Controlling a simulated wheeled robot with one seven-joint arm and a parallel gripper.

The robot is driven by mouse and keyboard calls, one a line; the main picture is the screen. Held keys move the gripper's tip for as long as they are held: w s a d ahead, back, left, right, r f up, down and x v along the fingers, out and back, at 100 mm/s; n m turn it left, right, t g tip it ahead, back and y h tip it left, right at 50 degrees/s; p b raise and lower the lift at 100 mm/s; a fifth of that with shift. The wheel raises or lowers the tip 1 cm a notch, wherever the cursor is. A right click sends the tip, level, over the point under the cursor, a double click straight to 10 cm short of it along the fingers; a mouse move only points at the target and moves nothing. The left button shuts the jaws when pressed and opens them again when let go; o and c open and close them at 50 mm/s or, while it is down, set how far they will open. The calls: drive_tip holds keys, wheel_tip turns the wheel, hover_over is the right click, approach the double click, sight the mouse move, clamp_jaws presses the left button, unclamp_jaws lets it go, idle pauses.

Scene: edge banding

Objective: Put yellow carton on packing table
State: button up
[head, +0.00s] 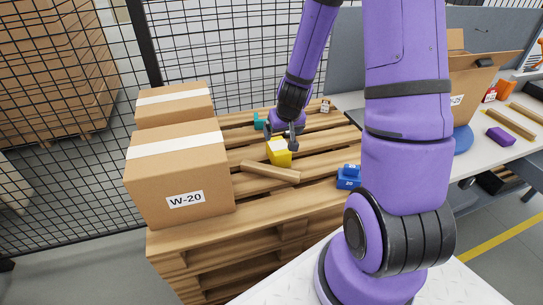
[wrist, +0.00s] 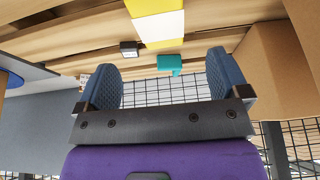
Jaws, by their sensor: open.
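The yellow carton (head: 279,154) sits on the wooden pallet in the middle of the head view. In the wrist view the yellow carton (wrist: 156,26), with a white band, is at the top centre, ahead of the jaws. My gripper (head: 291,139) is just above and beside it in the head view, overlapping its upper edge. In the wrist view my gripper (wrist: 163,80) has its two dark fingers wide apart with nothing between them. Whether a finger touches the carton cannot be told. The packing table (head: 528,160) is a pale top at the right, partly hidden behind my arm.
The pallet (head: 210,247) also holds two brown boxes, one marked W-20 (head: 180,185), a loose wooden piece (head: 270,172), blue blocks (head: 348,178) and a teal item (head: 259,120). An open brown carton (head: 475,85) and a purple block (head: 500,136) stand on the table. Mesh fence (head: 225,50) lies behind.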

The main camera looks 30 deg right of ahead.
sight(278, 144)
drive_tip(key=shift+f, duration=0.6)
drive_tip(key=shift+x, duration=5.15)
drive_tip(key=shift+s, duration=0.1)
drive_tip(key=shift+c, duration=0.2)
drive_tip(key=c, duration=1.1)
drive_tip(key=shift+r, duration=1.45)
drive_tip(key=shift+r, duration=0.3)
drive_tip(key=shift+s+a, duration=0.1)
